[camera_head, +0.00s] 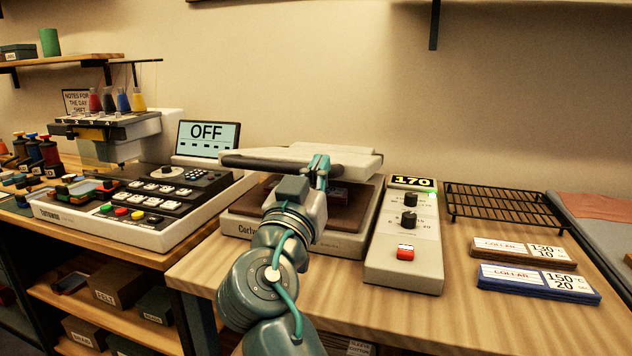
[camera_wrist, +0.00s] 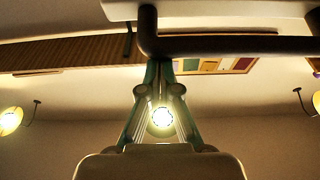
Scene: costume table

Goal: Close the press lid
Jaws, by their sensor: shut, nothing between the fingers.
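The heat press stands in the middle of the wooden table, with a pale base (camera_head: 343,243) and a brown bed (camera_head: 362,197). Its white lid (camera_head: 345,157) is above the bed with a visible gap, so it is open. A dark handle bar (camera_wrist: 235,46) and the pale lid edge (camera_wrist: 215,11) cross the top of the wrist view. My gripper (camera_head: 319,166) is shut and empty at the lid's front side. In the wrist view the fingertips (camera_wrist: 160,66) are close to the bar; I cannot tell whether they touch. My arm hides part of the bed.
A control box (camera_head: 405,235) reading 170 stands right of the press. A wire rack (camera_head: 505,205) and two collar cards (camera_head: 537,284) lie further right. An embroidery machine (camera_head: 150,205) and a screen reading OFF (camera_head: 207,138) stand to the left.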

